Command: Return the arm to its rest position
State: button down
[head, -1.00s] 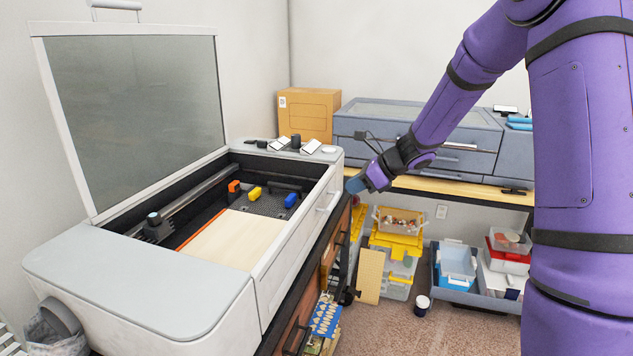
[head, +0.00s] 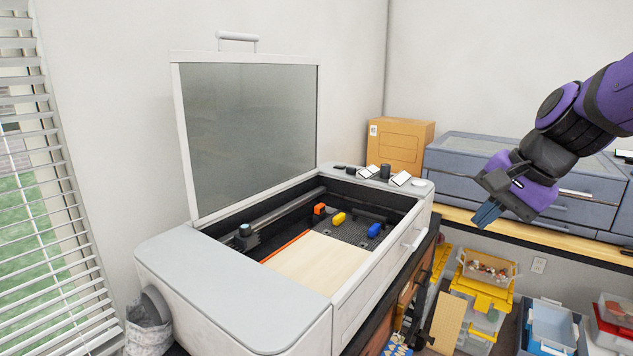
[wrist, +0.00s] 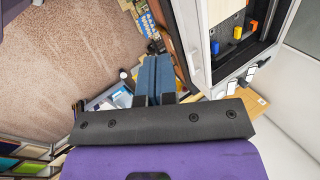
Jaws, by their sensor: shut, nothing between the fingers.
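My gripper (head: 487,214) hangs in the air at the right of the head view, in front of the grey-blue drawer unit. Its blue fingers are together with nothing between them. In the wrist view the shut fingers (wrist: 154,78) point out over the floor beside the machine. My purple arm comes in from the right edge of the head view. My gripper touches nothing that I can see.
An open-lidded white machine (head: 225,275) holds a pale wooden sheet (head: 318,262) and orange, yellow and blue blocks. A cardboard box (head: 400,147) and drawer unit (head: 580,196) stand behind. Plastic bins (head: 485,300) sit below the bench. Brown carpet (wrist: 70,50) is clear.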

jog(key=s+d+r+n+h, duration=0.1)
jog(key=s+d+n+h, duration=0.1)
jog(key=s+n, duration=0.2)
jog(key=s+d+r+n+t+h, duration=0.1)
jog(key=s+n, duration=0.4)
jog(key=s, duration=0.6)
jog(key=shift+d+r+t+h, duration=0.25)
jog(key=shift+d+t+h, duration=0.05)
jog(key=shift+d+h, duration=0.2)
